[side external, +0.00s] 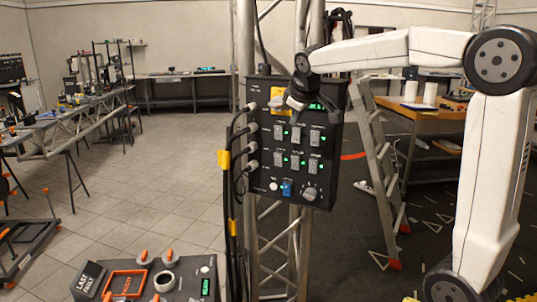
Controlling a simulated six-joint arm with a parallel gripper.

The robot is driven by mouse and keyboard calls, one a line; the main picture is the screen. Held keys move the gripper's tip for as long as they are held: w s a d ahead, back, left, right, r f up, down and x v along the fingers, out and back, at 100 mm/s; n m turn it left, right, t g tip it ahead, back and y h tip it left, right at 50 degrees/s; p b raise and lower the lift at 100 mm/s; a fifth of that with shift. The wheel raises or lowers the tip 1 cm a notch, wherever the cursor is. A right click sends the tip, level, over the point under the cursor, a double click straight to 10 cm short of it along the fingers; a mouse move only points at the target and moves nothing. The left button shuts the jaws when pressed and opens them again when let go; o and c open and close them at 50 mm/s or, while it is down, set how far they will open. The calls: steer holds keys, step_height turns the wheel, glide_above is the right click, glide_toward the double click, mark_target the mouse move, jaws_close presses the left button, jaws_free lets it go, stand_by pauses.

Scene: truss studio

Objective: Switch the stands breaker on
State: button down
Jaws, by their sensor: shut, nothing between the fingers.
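The dark breaker panel (262,178) hangs upright on a metal truss in the middle of the side external view. It carries several grey breaker switches (297,135) in rows, with small green lights beside several of them. Their labels are too small to read, so I cannot tell which is the stands breaker. My gripper (293,104) is at the panel's upper part, shut and empty, close to a yellow part (277,96) and a green display (316,106). I cannot tell whether it touches the panel. My wrist hides some of the panel's top right.
Black cables (233,160) plug into the panel's left side. A blue switch (287,188) and a round knob (311,193) sit low on the panel. A stepladder (377,170) stands to the right. A dark console (185,275) stands at the front left.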

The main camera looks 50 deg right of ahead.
mark_target(295, 137)
steer(key=x, duration=0.3)
steer(key=d+x, duration=0.1)
steer(key=x, duration=0.3)
steer(key=d+r+x, duration=0.1)
steer(key=x, duration=0.3)
steer(key=shift+d+f, duration=0.1)
steer(key=shift+f, duration=0.1)
steer(key=shift+w+d, duration=0.1)
steer(key=shift+d, duration=0.5)
steer(key=shift+d+f, duration=0.15)
steer(key=shift+d, duration=0.15)
steer(key=shift+r, duration=0.2)
